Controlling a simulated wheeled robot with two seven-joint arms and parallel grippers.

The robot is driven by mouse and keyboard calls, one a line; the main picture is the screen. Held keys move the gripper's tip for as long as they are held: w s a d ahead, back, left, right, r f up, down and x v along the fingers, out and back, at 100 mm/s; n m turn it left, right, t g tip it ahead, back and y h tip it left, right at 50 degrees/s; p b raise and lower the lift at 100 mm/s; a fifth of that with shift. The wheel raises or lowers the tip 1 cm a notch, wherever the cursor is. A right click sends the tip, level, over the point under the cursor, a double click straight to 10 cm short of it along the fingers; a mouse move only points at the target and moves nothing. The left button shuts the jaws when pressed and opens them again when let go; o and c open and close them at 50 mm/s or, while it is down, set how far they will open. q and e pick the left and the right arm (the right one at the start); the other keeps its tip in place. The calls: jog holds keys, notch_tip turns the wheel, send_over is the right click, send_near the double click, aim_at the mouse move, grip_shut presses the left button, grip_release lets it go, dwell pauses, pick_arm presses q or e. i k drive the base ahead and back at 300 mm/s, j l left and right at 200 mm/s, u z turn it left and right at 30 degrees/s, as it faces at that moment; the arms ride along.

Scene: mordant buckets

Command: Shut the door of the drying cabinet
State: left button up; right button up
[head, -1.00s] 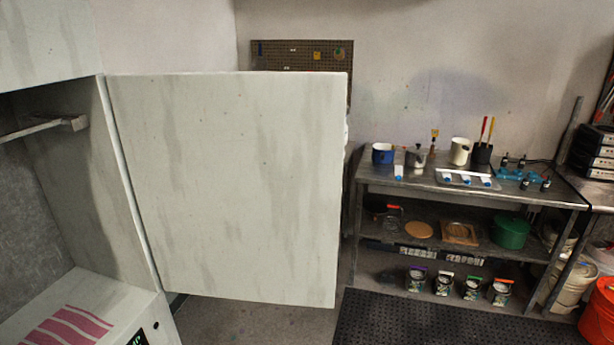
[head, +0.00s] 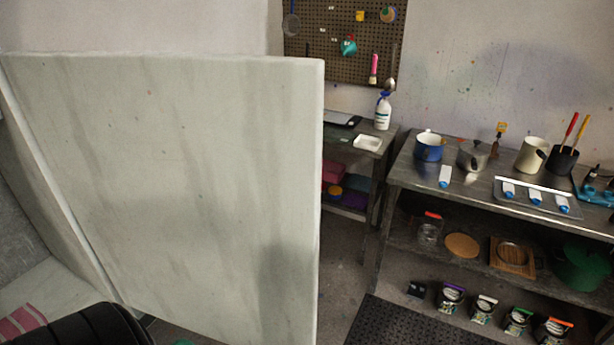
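The drying cabinet's door (head: 180,180) is a pale grey-green panel with streaks, standing wide open and filling the left half of the head view. Its hinge side runs down the left, and its free edge is near the middle of the view. Part of the cabinet's inside (head: 18,230) shows at the far left, with a pink striped patch (head: 22,320) at the lower left. A black rounded shape, which looks like part of my own arm, shows at the bottom left. Neither gripper's fingers are in view.
A metal workbench (head: 400,180) with pots, cups and a tray stands at the right. Several cans stand on the floor below it. A smaller table with a white bottle (head: 382,113) stands behind the door's free edge, under a pegboard (head: 330,40). A black mat (head: 385,325) lies on the floor.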

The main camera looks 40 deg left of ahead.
aim_at(194, 180)
jog(key=i+l, duration=0.1)
jog(key=i, duration=0.3)
jog(key=i+l+u, duration=0.15)
jog(key=i, duration=0.3)
jog(key=i+u, duration=0.15)
jog(key=u, duration=0.25)
jog(key=i+u, duration=0.15)
jog(key=u, duration=0.3)
jog(key=i+l+u, duration=0.1)
jog(key=u, duration=0.3)
jog(key=i+l+u, duration=0.15)
jog(key=u, duration=0.25)
jog(key=i+l+u, duration=0.1)
jog(key=u, duration=0.35)
jog(key=i+l+u, duration=0.1)
jog(key=u, duration=0.35)
jog(key=l+u, duration=0.2)
jog(key=u, duration=0.3)
jog(key=l+u, duration=0.2)
jog(key=u, duration=0.25)
jog(key=i+l+u, duration=0.15)
jog(key=l+u, duration=0.2)
jog(key=i+l+u, duration=0.1)
jog(key=l+u, duration=0.25)
jog(key=j, duration=0.1)
